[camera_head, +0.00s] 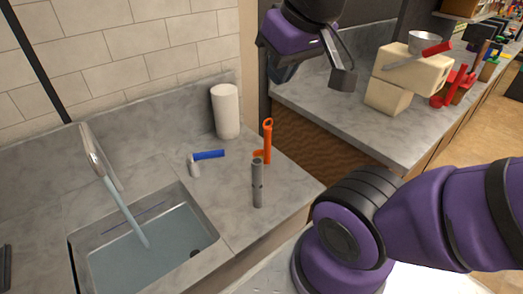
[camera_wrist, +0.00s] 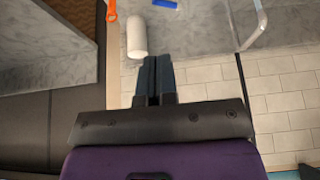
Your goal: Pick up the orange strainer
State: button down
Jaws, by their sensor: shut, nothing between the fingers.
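An orange tool (camera_head: 267,142) with a ring at its upper end stands on the grey counter, right of the white cylinder; I cannot make out a strainer bowl on it. It also shows at the top edge of the wrist view (camera_wrist: 112,9), partly cut off. My gripper (camera_head: 284,72) is at the top of the head view, raised above and apart from the orange tool. In the wrist view its fingers (camera_wrist: 157,62) are together and empty, pointing toward the white cylinder. A metal bowl with a red handle (camera_head: 428,42) rests on cream blocks on the right counter.
A white cylinder (camera_head: 226,111), a blue-handled tool (camera_head: 208,155) and a grey cylinder (camera_head: 258,183) stand or lie near the orange tool. The sink (camera_head: 203,213) with its running faucet (camera_head: 98,155) is at left. Cream blocks (camera_head: 389,96) and red items (camera_head: 458,86) occupy the right counter.

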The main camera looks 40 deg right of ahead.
dwell(0.4)
